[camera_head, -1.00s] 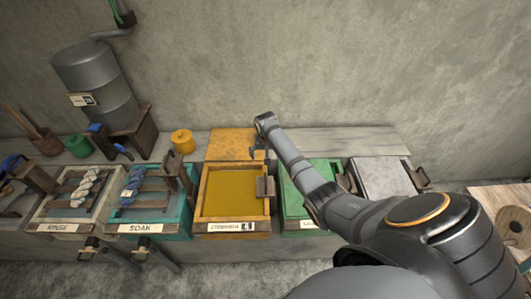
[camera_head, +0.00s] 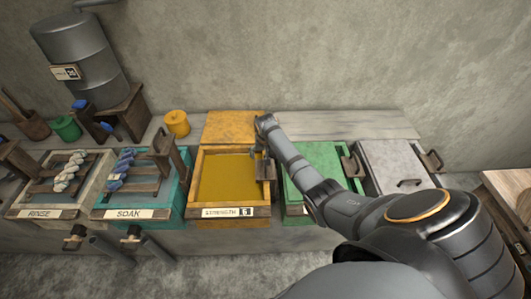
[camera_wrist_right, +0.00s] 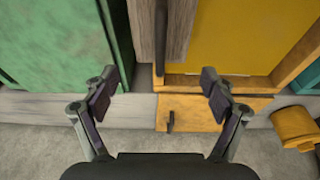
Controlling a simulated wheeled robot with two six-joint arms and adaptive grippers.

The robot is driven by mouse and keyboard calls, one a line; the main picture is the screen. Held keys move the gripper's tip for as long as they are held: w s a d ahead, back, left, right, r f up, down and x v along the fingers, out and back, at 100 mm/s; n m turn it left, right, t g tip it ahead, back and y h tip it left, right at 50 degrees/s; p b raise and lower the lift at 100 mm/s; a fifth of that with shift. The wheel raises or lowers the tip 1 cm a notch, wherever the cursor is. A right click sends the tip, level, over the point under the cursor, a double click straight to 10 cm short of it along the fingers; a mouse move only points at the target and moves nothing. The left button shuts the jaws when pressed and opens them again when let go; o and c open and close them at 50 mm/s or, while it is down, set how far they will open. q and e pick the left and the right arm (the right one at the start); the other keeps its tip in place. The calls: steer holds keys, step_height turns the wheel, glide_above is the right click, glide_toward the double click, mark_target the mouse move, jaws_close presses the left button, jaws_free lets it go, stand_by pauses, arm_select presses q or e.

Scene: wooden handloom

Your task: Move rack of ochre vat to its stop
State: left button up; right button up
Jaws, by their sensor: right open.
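The ochre vat (camera_head: 196,190) stands in the middle of the row in the head view, full of ochre liquid. A wooden piece, apparently its rack (camera_head: 266,171), sits at the vat's right side. In the right wrist view a wooden board with a dark bar (camera_wrist_right: 150,30), apparently the same rack, lies along the vat edge beside the ochre liquid (camera_wrist_right: 235,35). My right gripper (camera_head: 262,152) hangs over the vat's back right corner. Its fingers (camera_wrist_right: 160,88) are spread and empty, with the bar's end beyond the gap. Contact is not visible. My left gripper is out of view.
The green vat (camera_head: 310,165) stands close on the right, with a grey lidded vat (camera_head: 390,170) beyond. The soak vat (camera_head: 178,200) is on the left. An ochre lid (camera_head: 230,126) lies behind the ochre vat, near a yellow pot (camera_head: 177,122) and the wall.

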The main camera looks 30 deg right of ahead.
steer(key=x, duration=0.1)
steer(key=b+x, duration=0.1)
steer(key=x, duration=0.1)
steer(key=s+b+x, duration=0.1)
steer(key=shift+w+a+f, duration=0.15)
steer(key=shift+a+f, duration=0.1)
steer(key=shift+f, duration=0.1)
steer(key=shift+f, duration=0.35)
jaws_close()
steer(key=shift+r, duration=0.1)
steer(key=w+d+p+v, duration=0.1)
steer(key=p+v, duration=0.7)
steer(key=v, duration=0.1)
steer(key=w+d+r+p+v, duration=0.1)
steer(key=w+p+v, duration=0.1)
steer(key=p+v, duration=0.6)
steer(key=shift+w+r+p, duration=0.3)
steer(key=shift+r+p, duration=0.1)
steer(key=shift+p, duration=0.1)
steer(key=shift+o, duration=1)
jaws_free()
steer(key=shift+f, duration=0.1)
